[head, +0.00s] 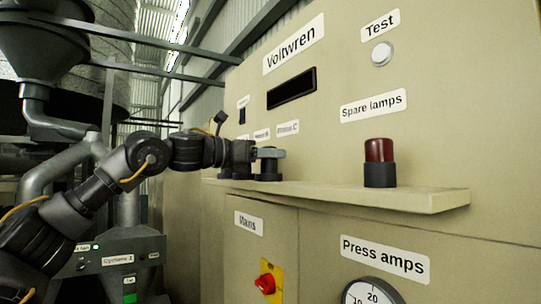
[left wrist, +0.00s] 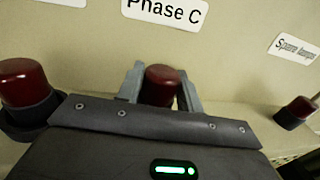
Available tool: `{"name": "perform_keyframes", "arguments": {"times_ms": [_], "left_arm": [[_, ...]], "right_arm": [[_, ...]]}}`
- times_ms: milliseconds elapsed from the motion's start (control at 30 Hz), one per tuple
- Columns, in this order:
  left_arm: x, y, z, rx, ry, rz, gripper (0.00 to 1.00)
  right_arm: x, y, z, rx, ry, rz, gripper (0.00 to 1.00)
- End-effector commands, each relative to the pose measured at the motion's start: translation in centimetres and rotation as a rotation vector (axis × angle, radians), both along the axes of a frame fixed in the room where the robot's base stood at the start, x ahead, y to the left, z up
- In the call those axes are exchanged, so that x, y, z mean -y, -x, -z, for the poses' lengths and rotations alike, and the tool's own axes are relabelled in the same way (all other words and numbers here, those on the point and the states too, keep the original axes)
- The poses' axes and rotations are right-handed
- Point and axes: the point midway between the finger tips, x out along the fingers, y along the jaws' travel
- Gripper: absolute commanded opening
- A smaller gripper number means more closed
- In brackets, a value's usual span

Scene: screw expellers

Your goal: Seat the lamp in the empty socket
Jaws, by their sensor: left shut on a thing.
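My left gripper (head: 268,153) is at the shelf under the Phase C label (head: 287,128), shut on a red lamp. In the left wrist view its grey fingers (left wrist: 161,88) stand on both sides of that red lamp (left wrist: 162,74), whose lower part is hidden by the gripper body. In the head view a dark round base (head: 268,169) sits directly below the fingers; I cannot tell whether the lamp is fully down in it. Another red lamp (left wrist: 22,82) stands in a dark base to the left in the wrist view. My right gripper is not in view.
A red spare lamp (head: 379,151) stands in a dark holder under the Spare lamps label (head: 374,106). The shelf (head: 330,188) between it and my gripper is clear. The panel (head: 225,105) rises close behind. A red switch (head: 265,283) is below the shelf.

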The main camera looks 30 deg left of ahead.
Motion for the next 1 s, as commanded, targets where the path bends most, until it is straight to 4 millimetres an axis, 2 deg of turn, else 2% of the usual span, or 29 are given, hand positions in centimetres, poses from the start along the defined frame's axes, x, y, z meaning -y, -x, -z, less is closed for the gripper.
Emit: {"name": "perform_keyframes", "arguments": {"times_ms": [1000], "left_arm": [[-0.07,0.03,0.48,0.001,0.0,0.0,0.13]], "right_arm": [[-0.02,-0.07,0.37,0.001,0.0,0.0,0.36]]}}
